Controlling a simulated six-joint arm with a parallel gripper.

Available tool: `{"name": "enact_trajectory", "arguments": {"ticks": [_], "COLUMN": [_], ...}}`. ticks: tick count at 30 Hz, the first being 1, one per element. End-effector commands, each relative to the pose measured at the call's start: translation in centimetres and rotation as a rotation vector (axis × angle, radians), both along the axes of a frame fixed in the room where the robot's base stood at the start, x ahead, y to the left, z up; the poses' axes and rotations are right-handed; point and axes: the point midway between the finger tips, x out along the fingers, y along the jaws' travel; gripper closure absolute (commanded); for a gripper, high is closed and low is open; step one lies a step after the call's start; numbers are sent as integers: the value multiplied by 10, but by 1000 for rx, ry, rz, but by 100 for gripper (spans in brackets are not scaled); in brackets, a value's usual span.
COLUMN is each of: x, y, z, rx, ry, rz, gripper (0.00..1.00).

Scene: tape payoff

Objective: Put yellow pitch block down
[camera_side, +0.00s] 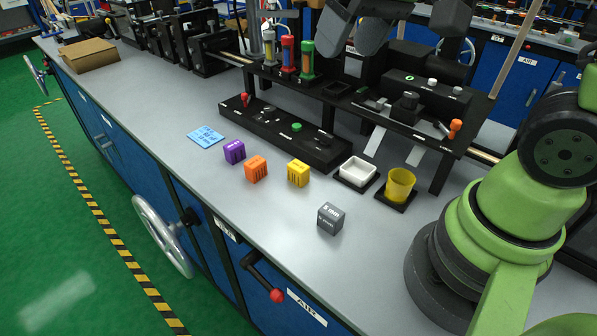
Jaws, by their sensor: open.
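The yellow pitch block (298,173) stands on the grey bench top, in front of the long black control base and to the right of the orange block (256,169). Nothing touches it.
A purple block (234,152), a blue card (206,137) and a dark grey labelled block (330,218) lie nearby. A white tray (357,171) and a yellow cup (400,185) stand to the right. The black control base (270,130) lies behind. The bench's front strip is clear.

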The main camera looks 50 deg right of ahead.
Motion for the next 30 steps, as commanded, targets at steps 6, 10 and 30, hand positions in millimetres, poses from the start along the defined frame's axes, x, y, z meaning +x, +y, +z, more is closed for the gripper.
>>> {"name": "enact_trajectory", "arguments": {"ticks": [6,10,30], "x": [60,83,100], "y": [-8,-13,-18], "z": [-62,-106,-214], "rx": [-71,-103,-136], "ry": [170,256,359], "rz": [92,148,222], "gripper": [40,40,40]}}
